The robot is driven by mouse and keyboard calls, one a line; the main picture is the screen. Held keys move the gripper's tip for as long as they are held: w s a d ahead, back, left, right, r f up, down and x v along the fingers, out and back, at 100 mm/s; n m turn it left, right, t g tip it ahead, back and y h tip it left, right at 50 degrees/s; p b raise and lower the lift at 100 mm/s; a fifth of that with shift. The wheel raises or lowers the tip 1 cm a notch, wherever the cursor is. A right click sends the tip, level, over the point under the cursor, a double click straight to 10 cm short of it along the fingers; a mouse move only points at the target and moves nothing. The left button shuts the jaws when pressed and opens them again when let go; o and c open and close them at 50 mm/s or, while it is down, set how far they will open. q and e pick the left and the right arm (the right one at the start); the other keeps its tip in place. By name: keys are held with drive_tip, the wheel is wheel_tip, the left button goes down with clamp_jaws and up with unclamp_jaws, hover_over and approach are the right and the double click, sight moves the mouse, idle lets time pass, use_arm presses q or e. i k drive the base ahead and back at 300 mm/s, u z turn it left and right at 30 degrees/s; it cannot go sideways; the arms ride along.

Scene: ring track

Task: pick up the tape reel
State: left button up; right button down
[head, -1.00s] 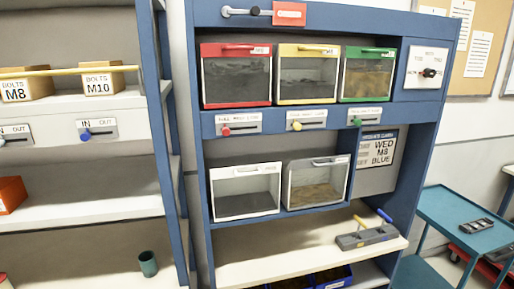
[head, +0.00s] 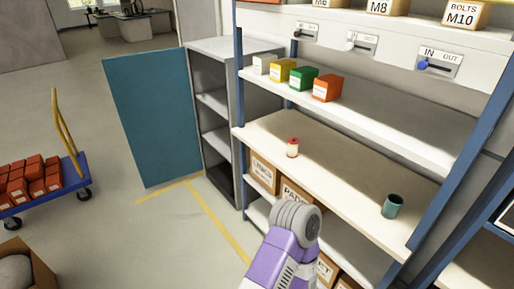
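A small pale cylinder with a red top (head: 292,148) stands on the middle shelf, towards its left half. It may be the tape reel, but it is too small to tell. No other thing in view looks like a reel. A purple and grey link of one of my arms rises from the bottom edge, in front of the lower shelf. No gripper fingers show in the head view, so neither gripper can be seen.
A teal cup (head: 392,206) stands on the same shelf (head: 345,178), to the right. White, yellow, green and orange boxes (head: 327,88) line the shelf above. A grey cabinet (head: 215,110) with its teal door (head: 152,115) open stands left. A blue cart (head: 45,196) holds red boxes.

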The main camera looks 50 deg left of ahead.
sight(291, 153)
drive_tip(key=u, duration=1.45)
